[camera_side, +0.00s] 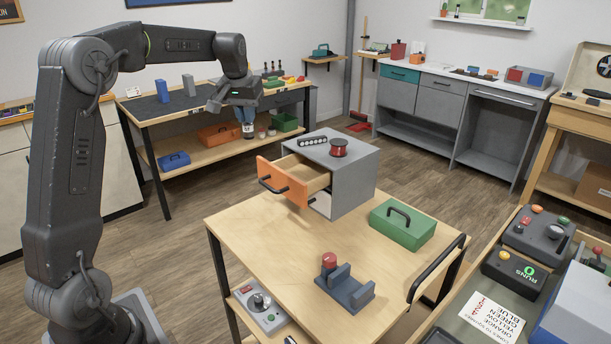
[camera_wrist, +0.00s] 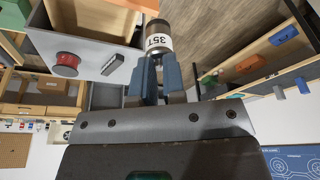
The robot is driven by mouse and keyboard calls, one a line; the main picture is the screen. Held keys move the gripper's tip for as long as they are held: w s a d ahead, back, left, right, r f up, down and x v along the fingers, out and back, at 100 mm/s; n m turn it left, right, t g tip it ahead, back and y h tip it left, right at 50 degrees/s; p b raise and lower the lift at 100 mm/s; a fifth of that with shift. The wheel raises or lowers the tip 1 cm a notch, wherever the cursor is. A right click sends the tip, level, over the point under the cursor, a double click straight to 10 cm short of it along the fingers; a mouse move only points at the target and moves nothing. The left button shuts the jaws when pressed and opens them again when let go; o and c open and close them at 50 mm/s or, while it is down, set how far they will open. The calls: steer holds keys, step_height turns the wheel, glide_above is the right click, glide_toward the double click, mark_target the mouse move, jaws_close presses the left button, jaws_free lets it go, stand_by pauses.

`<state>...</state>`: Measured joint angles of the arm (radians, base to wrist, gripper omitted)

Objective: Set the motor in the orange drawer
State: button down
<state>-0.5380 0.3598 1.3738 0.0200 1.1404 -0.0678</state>
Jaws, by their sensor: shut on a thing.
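The motor (camera_wrist: 158,44), a small dark cylinder with a white band marked 35T, sits between the fingertips of my gripper (camera_wrist: 159,62) in the wrist view. In the side view my gripper (camera_side: 244,116) points down and holds the motor (camera_side: 248,131) in the air, behind and left of the grey cabinet (camera_side: 352,185). The orange drawer (camera_side: 283,183) is pulled out to the left from the cabinet, with a black handle on its front. The visible part of its pale wooden inside looks empty; its floor is partly hidden by the front.
A red spool (camera_side: 338,147) and a black strip (camera_side: 312,141) lie on the cabinet top. A green box (camera_side: 403,224) and a blue-grey stand (camera_side: 345,288) are on the wooden cart (camera_side: 270,250). A workbench (camera_side: 205,97) stands behind my gripper. Air above the drawer is clear.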

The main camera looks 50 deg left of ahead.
steer(key=shift+w+d+f, duration=0.1)
steer(key=shift+d+f, duration=0.05)
steer(key=shift+f, duration=0.3)
steer(key=shift+w+d+f, duration=1.35)
steer(key=shift+f, duration=0.5)
steer(key=shift+w+d+f, duration=1.3)
steer(key=shift+w+f, duration=0.05)
steer(key=shift+f, duration=0.5)
steer(key=shift+w+d+f, duration=1.35)
steer(key=shift+f, duration=0.5)
steer(key=shift+f, duration=0.1)
steer(key=c, duration=1.2)
jaws_free()
